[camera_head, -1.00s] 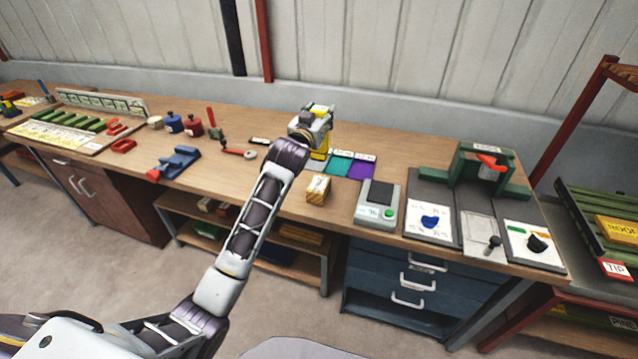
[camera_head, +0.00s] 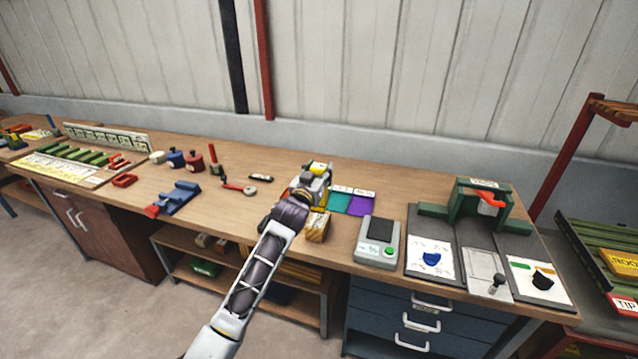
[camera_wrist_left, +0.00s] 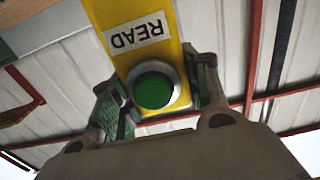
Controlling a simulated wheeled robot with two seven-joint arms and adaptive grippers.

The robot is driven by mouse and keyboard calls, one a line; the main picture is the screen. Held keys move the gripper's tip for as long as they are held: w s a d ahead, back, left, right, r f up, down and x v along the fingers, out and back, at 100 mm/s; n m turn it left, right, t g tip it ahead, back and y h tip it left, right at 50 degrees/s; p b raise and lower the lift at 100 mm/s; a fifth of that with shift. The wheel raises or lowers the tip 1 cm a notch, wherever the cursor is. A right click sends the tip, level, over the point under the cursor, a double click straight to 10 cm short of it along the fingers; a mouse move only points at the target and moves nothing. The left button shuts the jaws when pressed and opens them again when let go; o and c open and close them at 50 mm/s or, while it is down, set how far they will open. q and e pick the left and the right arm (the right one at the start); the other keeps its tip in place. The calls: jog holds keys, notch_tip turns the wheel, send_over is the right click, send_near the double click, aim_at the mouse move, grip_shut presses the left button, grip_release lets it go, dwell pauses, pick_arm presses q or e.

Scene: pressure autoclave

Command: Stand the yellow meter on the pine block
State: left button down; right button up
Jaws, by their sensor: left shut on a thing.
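The yellow meter (camera_head: 320,167) shows partly behind and above my left gripper (camera_head: 314,184) in the head view. In the left wrist view the yellow meter (camera_wrist_left: 150,60) shows a READ label and a round green button. The two fingers of my left gripper (camera_wrist_left: 155,100) are shut on its sides. The pine block (camera_head: 318,228) sits on the bench just in front of and below the gripper, partly covered by my wrist. My wrist hides the meter's lower end, so I cannot tell its gap to the block or bench. My right gripper is not in view.
Teal and purple cards (camera_head: 352,203) lie right of the gripper. A grey scale (camera_head: 378,241) with a green button stands right of the block. A blue clamp (camera_head: 180,197) and a red-handled tool (camera_head: 238,187) lie to the left. A green press (camera_head: 482,205) stands far right.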

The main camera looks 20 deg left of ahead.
pick_arm(q)
notch_tip(320, 180, down, 4)
jog(key=shift+r, duration=0.2)
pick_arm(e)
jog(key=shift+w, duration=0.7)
pick_arm(q)
jog(key=shift+f, duration=0.15)
